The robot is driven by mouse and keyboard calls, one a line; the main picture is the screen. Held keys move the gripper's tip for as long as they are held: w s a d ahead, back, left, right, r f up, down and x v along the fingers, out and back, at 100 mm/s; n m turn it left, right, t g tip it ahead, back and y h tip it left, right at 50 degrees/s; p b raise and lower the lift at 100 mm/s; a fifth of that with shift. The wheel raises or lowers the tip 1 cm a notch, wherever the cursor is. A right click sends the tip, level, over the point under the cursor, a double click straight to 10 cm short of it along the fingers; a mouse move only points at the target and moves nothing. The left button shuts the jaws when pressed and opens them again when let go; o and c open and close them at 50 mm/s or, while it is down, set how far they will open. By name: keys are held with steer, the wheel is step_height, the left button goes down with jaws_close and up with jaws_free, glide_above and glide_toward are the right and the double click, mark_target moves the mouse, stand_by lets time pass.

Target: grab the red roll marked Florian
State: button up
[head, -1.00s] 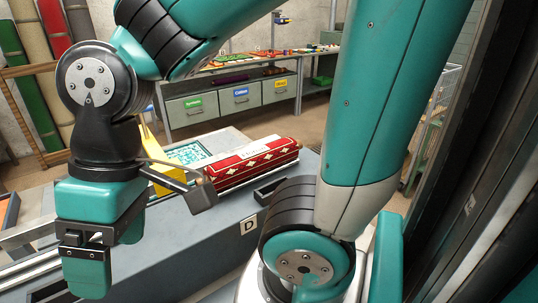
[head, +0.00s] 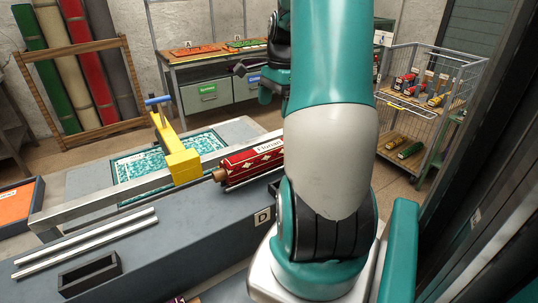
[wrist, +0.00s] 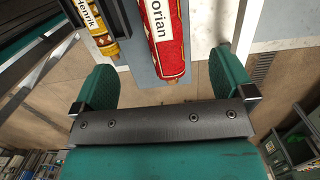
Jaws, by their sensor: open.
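The red roll (head: 248,164) has a cream pattern and a white label reading Florian. It lies on the grey bench in the head view, its right end hidden behind my arm. In the wrist view the red roll (wrist: 167,45) shows with "orian" readable and its upper end cut off by the frame. My gripper (wrist: 163,68) is open and empty. The near end of the roll shows between the fingers, nearer the right one, with no visible contact.
A yellow roll marked Henrik (wrist: 98,28) lies left of the red roll in the wrist view. A yellow clamp (head: 180,158) with a blue handle stands left of the red roll. A wire cart (head: 425,100) with several rolls stands right. A black open tray (head: 90,275) sits on the bench.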

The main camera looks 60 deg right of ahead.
mark_target(270, 146)
steer(key=f, duration=0.3)
steer(key=a+f+p, duration=0.1)
steer(key=f, duration=0.2)
steer(key=f+p, duration=0.1)
steer(key=f, duration=0.3)
steer(key=shift+w+a, duration=0.15)
steer(key=shift+w, duration=0.2)
steer(key=shift+w+a+f+p, duration=0.15)
steer(key=shift+f+p, duration=0.45)
steer(key=shift+f, duration=0.7)
steer(key=shift+a+f+p, duration=0.15)
steer(key=shift+f+p, duration=0.45)
steer(key=shift+f, duration=0.65)
steer(key=c, duration=1.3)
